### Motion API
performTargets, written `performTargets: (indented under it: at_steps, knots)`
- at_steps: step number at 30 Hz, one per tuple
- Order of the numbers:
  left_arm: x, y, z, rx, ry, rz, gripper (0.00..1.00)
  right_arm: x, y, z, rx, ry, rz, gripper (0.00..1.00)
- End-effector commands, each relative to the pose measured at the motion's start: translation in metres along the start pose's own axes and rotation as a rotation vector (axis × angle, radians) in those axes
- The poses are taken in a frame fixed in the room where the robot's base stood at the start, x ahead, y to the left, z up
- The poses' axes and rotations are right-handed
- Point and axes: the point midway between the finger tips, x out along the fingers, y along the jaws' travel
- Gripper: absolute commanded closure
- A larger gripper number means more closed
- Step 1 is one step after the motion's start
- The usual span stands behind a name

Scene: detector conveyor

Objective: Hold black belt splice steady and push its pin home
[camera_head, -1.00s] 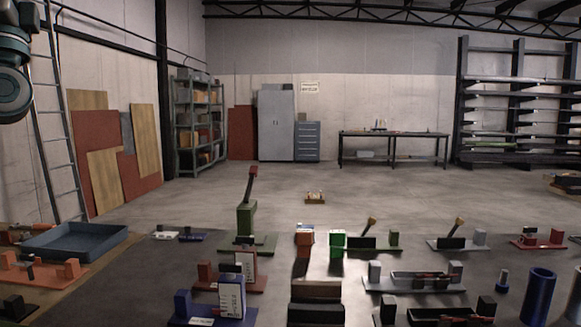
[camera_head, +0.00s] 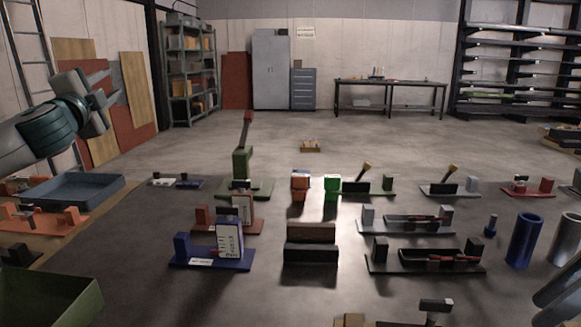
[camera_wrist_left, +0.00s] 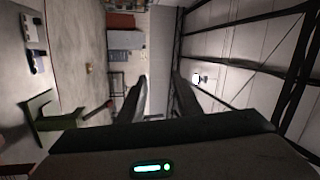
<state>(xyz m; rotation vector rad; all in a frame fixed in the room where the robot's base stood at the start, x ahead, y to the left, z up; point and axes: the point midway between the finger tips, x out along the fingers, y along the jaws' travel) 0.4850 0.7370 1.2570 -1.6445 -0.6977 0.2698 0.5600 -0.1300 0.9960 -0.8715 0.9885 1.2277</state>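The black belt splice (camera_head: 425,268) appears to be the black base at the right front of the table, with a black block near each end. A thin red pin-like piece (camera_head: 455,259) lies along it; how far it is in cannot be told. My left gripper (camera_head: 108,88) is raised at the upper left, far from the splice. In the left wrist view its two fingers (camera_wrist_left: 162,98) are apart with nothing between them. A dark grey part at the lower right edge (camera_head: 562,296) looks like my right arm or gripper; its fingers are not clear.
A similar grey fixture (camera_head: 405,226) stands just behind the black one. Blue (camera_head: 524,240) and grey cylinders stand to its right. A black-and-brown block (camera_head: 311,243) and a blue fixture (camera_head: 215,262) stand to its left. A green bin (camera_head: 50,297) fills the front left corner.

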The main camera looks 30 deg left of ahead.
Motion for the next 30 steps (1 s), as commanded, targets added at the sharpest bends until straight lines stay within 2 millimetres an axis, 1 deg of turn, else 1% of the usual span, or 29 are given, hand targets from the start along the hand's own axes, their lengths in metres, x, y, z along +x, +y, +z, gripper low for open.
performTargets:
  at_steps: [1, 2, 3, 5, 6, 8, 9, 11, 12, 14, 15, 17, 18, 20, 21, 23, 24, 26, 27, 29, 30]
  knots:
    - [0.001, 0.021, -0.012, -0.024, 0.031, 0.053, 0.69, 0.0, 0.0, 0.0, 0.0, 0.0, 0.0, 0.69]
    - [0.001, 0.034, -0.02, -0.038, 0.05, 0.087, 0.69, 0.0, 0.0, 0.0, 0.0, 0.0, 0.0, 0.69]
    - [0.0, 0.051, -0.03, -0.055, 0.074, 0.132, 0.69, 0.0, 0.0, 0.0, 0.0, 0.0, 0.0, 0.69]
    - [-0.002, 0.075, -0.047, -0.083, 0.114, 0.198, 0.69, 0.0, 0.0, 0.0, 0.0, 0.0, 0.0, 0.69]
    - [-0.004, 0.091, -0.058, -0.1, 0.141, 0.242, 0.69, 0.0, 0.0, 0.0, 0.0, 0.0, 0.0, 0.69]
    - [-0.009, 0.114, -0.076, -0.127, 0.184, 0.307, 0.69, 0.0, 0.0, 0.0, 0.0, 0.0, 0.0, 0.69]
    - [-0.014, 0.129, -0.088, -0.144, 0.211, 0.351, 0.69, 0.0, 0.0, 0.0, 0.0, 0.0, 0.0, 0.69]
    - [-0.021, 0.149, -0.108, -0.172, 0.255, 0.416, 0.69, 0.0, 0.0, 0.0, 0.0, 0.0, 0.0, 0.69]
    - [-0.027, 0.163, -0.121, -0.189, 0.285, 0.459, 0.69, 0.0, 0.0, 0.0, 0.0, 0.0, 0.0, 0.69]
    - [-0.038, 0.182, -0.142, -0.216, 0.331, 0.524, 0.69, 0.0, 0.0, 0.0, 0.0, 0.0, 0.0, 0.69]
    - [-0.045, 0.194, -0.155, -0.233, 0.362, 0.566, 0.69, 0.0, 0.0, 0.0, 0.0, 0.0, 0.0, 0.69]
    - [-0.058, 0.21, -0.176, -0.261, 0.409, 0.63, 0.69, 0.0, 0.0, 0.0, 0.0, 0.0, 0.0, 0.69]
    - [-0.068, 0.221, -0.19, -0.278, 0.44, 0.675, 0.69, 0.0, 0.0, 0.0, 0.0, 0.0, 0.0, 0.69]
    - [-0.083, 0.235, -0.211, -0.305, 0.488, 0.739, 0.69, 0.0, 0.0, 0.0, 0.0, 0.0, 0.0, 0.69]
    - [-0.094, 0.243, -0.225, -0.323, 0.52, 0.783, 0.69, 0.0, 0.0, 0.0, 0.0, 0.0, 0.0, 0.69]
    - [-0.112, 0.256, -0.245, -0.351, 0.568, 0.849, 0.69, 0.0, 0.0, 0.0, 0.0, 0.0, 0.0, 0.69]
    - [-0.124, 0.263, -0.259, -0.369, 0.599, 0.894, 0.69, 0.0, 0.0, 0.0, 0.0, 0.0, 0.0, 0.69]
    - [-0.144, 0.272, -0.279, -0.397, 0.646, 0.962, 0.69, 0.0, 0.0, 0.0, 0.0, 0.0, 0.0, 0.69]
    - [-0.158, 0.277, -0.292, -0.416, 0.678, 1.006, 0.69, 0.0, 0.0, 0.0, 0.0, 0.0, 0.0, 0.69]
    - [-0.178, 0.284, -0.31, -0.444, 0.72, 1.075, 0.69, 0.0, 0.0, 0.0, 0.0, 0.0, 0.0, 0.69]
    - [-0.192, 0.287, -0.322, -0.463, 0.748, 1.119, 0.69, 0.0, 0.0, 0.0, 0.0, 0.0, 0.0, 0.69]
